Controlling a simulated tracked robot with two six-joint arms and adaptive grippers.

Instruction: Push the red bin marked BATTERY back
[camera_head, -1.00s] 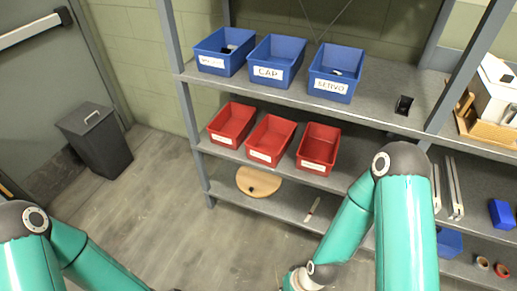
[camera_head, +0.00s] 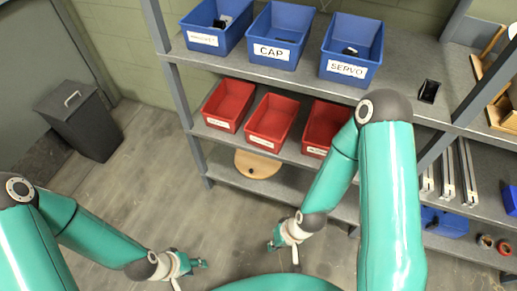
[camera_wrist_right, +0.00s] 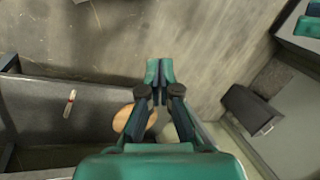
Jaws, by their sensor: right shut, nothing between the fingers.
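Three red bins stand in a row on the middle shelf: a left one (camera_head: 229,101), a middle one (camera_head: 271,120) and a right one (camera_head: 321,125). Each has a white front label, too small to read, so I cannot tell which says BATTERY. My right upper arm covers part of the right bin. My right gripper (camera_head: 276,242) is below and in front of the bins, apart from them. In the right wrist view its fingers (camera_wrist_right: 159,72) are together and empty, over the floor. My left gripper (camera_head: 192,264) is low over the floor, its jaws too small to judge.
Blue bins marked CAP (camera_head: 275,52) and SERVO (camera_head: 346,67) and another blue bin (camera_head: 209,38) stand on the shelf above. A round wooden board (camera_head: 257,165) lies on the lower shelf. A dark trash bin (camera_head: 84,122) stands at left. The floor between is clear.

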